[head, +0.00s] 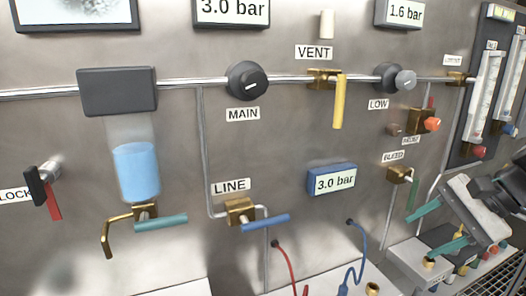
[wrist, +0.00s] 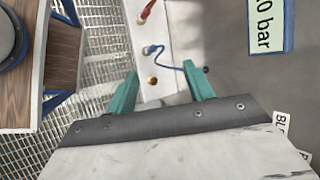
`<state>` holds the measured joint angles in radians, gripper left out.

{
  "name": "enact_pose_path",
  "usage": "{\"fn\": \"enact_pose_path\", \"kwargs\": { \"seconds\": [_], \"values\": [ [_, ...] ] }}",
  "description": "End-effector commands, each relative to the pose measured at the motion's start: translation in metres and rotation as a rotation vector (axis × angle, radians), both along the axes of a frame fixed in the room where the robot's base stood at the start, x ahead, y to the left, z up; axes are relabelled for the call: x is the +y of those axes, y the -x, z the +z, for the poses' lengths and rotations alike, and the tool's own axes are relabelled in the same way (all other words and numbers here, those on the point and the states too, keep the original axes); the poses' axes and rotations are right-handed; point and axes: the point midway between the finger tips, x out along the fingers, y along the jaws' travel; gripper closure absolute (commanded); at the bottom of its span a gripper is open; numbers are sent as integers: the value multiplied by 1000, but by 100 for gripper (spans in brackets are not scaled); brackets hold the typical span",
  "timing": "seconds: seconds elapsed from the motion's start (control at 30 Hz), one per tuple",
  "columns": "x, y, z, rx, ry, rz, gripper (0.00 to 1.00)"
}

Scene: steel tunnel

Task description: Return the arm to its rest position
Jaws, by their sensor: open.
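My gripper (head: 432,230) is at the lower right of the head view, with its grey body slanting in from the right edge. Its two teal fingers are apart and nothing is between them. It is in front of the panel, below the BLEED valve (head: 398,175) with its green lever. In the wrist view my gripper (wrist: 163,84) shows both teal fingers spread. Beyond them is a pale ledge with a brass fitting and a blue cable (wrist: 172,58).
The steel panel holds the MAIN knob (head: 247,82), the yellow VENT lever (head: 339,101), the LINE valve (head: 240,210) and a blue gauge (head: 332,181). Red and blue cables hang at the bottom. A wooden-sided stand (wrist: 62,60) is over grating at left in the wrist view.

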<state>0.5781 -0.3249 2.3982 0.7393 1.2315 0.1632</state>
Motion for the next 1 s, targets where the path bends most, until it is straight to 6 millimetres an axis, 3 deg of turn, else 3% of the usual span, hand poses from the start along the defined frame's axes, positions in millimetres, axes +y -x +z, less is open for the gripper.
{"fn": "enact_pose_path", "kwargs": {
  "seconds": [0.03,0.13,0.2,0.3,0.6,1.0],
  "values": [
    [15,25,-7,10,121,154,48],
    [26,72,-20,25,369,458,48],
    [26,97,-24,21,525,644,48],
    [25,118,-23,-2,690,824,48],
    [47,129,-12,-112,786,968,48],
    [48,129,-12,-111,783,969,48]
  ]
}}
